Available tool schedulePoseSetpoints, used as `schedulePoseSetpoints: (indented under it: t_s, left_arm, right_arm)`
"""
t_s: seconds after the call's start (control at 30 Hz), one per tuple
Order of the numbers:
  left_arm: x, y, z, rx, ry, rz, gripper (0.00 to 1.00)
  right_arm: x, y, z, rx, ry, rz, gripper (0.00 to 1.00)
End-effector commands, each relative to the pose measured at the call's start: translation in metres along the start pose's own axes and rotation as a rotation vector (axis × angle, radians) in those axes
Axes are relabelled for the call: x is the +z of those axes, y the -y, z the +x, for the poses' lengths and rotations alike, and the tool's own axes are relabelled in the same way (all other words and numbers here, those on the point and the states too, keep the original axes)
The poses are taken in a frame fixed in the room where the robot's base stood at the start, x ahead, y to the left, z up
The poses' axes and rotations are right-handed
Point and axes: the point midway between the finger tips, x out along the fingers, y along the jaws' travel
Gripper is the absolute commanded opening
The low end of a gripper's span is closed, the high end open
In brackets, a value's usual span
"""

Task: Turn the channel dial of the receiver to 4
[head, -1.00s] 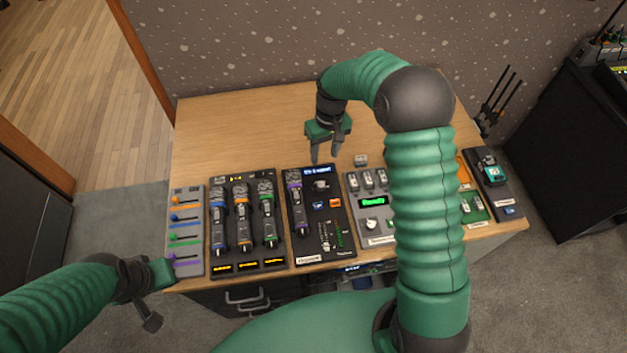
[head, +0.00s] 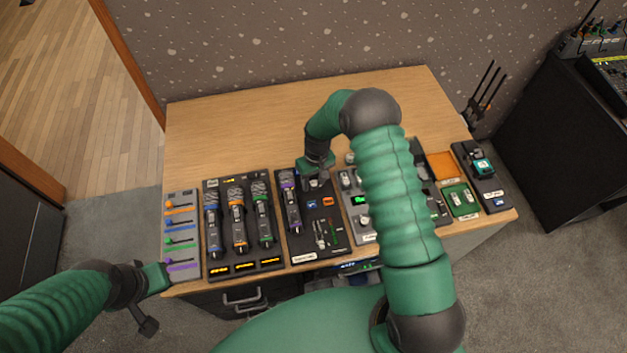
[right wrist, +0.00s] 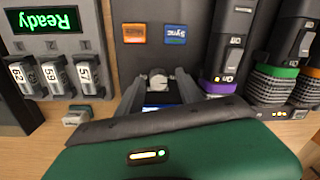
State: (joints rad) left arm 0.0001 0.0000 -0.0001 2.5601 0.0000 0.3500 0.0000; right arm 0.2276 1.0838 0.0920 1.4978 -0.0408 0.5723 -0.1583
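The receiver (head: 325,214) is a dark panel on the desk with a purple-banded microphone (head: 289,204) along its left side. Its channel dial, a small grey knob (right wrist: 158,79), shows in the right wrist view between my right gripper's fingers. My right gripper (head: 314,181) is low over the receiver's top part, fingers apart, one on each side of the dial. I cannot tell whether they touch it. The blue display (right wrist: 160,106) is mostly hidden, and the dial's setting is not readable. My left gripper (head: 149,318) is beyond the desk's front left corner, its opening unclear.
Blue Sync (right wrist: 176,34) and orange (right wrist: 134,34) buttons lie close to the dial. A fader panel (head: 182,232) and a three-microphone panel (head: 242,263) stand left. A grey panel reading Ready (right wrist: 48,19) stands right. The desk's back (head: 250,115) is clear.

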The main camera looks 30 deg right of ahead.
Motion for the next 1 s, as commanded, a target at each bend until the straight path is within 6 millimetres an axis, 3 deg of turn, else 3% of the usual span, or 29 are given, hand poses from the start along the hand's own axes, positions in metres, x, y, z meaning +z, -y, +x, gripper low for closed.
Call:
schedulePoseSetpoints:
  t_s: [0.07, 0.3, 0.73, 1.0]
  left_arm:
    - [0.0000, 0.0000, 0.0000, 0.000, 0.000, 0.000, 0.00]
    - [0.0000, -0.0001, 0.0000, 0.000, 0.000, 0.000, 0.00]
    - [0.0002, -0.0001, 0.0008, 0.000, 0.000, 0.000, 0.00]
    - [0.0007, -0.0001, 0.0031, 0.000, 0.000, 0.000, 0.00]
  right_arm:
    - [0.0000, -0.0002, 0.0000, 0.000, 0.000, 0.000, 0.31]
    - [0.0001, -0.0002, -0.0001, 0.000, 0.000, 0.000, 0.00]
    - [0.0003, -0.0006, 0.0001, 0.001, -0.001, 0.034, 0.00]
    - [0.0004, 0.0002, 0.0006, 0.001, -0.011, 0.183, 0.00]
